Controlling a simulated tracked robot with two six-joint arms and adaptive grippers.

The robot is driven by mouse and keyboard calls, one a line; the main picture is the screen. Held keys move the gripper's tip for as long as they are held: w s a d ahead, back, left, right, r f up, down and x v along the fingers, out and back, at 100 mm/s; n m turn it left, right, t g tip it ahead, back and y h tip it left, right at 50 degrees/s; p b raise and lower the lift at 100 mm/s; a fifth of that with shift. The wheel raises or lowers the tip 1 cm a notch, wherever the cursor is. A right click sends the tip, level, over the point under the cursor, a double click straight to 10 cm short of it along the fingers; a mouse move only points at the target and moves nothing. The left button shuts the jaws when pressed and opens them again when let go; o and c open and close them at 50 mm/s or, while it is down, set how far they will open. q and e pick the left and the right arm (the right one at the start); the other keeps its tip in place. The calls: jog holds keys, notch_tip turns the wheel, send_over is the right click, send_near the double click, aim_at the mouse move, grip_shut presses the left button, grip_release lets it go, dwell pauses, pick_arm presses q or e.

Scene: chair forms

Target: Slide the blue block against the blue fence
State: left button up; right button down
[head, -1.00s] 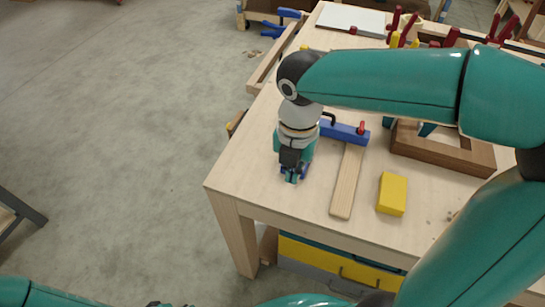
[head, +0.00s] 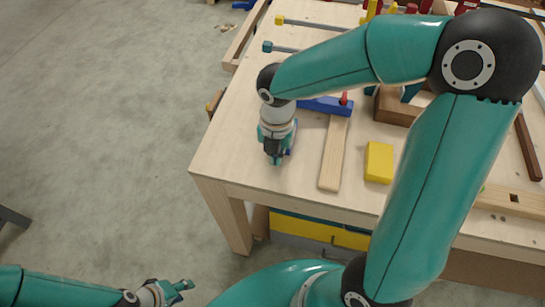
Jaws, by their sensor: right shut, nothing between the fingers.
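The blue fence (head: 326,106) is a blue bar lying across the far end of a pale wooden strip (head: 333,155) on the workbench. My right gripper (head: 276,160) points down at the bench top, left of the strip and nearer than the fence. It is shut and empty. A small patch of blue, likely the blue block (head: 290,150), shows just right of its fingers; the rest is hidden behind the gripper. I cannot tell whether they touch. My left gripper (head: 186,290) is open and empty, low over the floor, away from the bench.
A yellow block (head: 379,162) lies right of the strip. A brown wooden frame (head: 393,106) stands behind it, partly behind my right arm. Clamps (head: 310,24) and red-handled tools are at the back. The bench top (head: 225,150) left of my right gripper is clear.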

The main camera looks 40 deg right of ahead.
jog(key=shift+w+d, duration=0.3)
jog(key=shift+d, duration=0.05)
jog(key=shift+d, duration=0.1)
jog(key=shift+w+d+r+p, duration=0.1)
jog(key=shift+w+d+p, duration=0.15)
jog(key=shift+p, duration=0.05)
jog(key=w+d+p, duration=0.1)
jog(key=w+d, duration=0.2)
jog(key=shift+d+p, duration=0.2)
jog(key=shift+p, duration=0.2)
jog(key=shift+w+d, duration=0.1)
jog(key=shift+d, duration=0.05)
